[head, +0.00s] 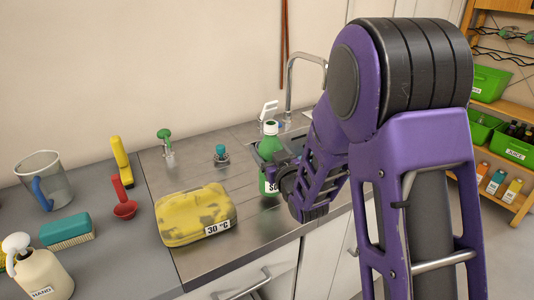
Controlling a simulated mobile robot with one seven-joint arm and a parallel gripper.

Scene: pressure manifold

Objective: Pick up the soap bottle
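A green bottle (269,148) with a light cap stands upright on the metal counter by the sink, in the middle of the head view. Its white label begins with "S"; the rest is hidden behind my gripper (284,180). My gripper is at the right side of the bottle, low near the label. The fingers are dark and small here, and I cannot tell whether they touch the bottle or how far apart they are. A cream pump bottle (42,274) labelled "HAND" stands at the lower left, well away from my gripper.
A yellow sponge-like block (193,213) marked "30 °C" lies left of the green bottle. A white spray head (268,110) shows behind it, near the faucet (290,75). A small teal-capped jar (221,155) stands to its left. The front counter edge is clear.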

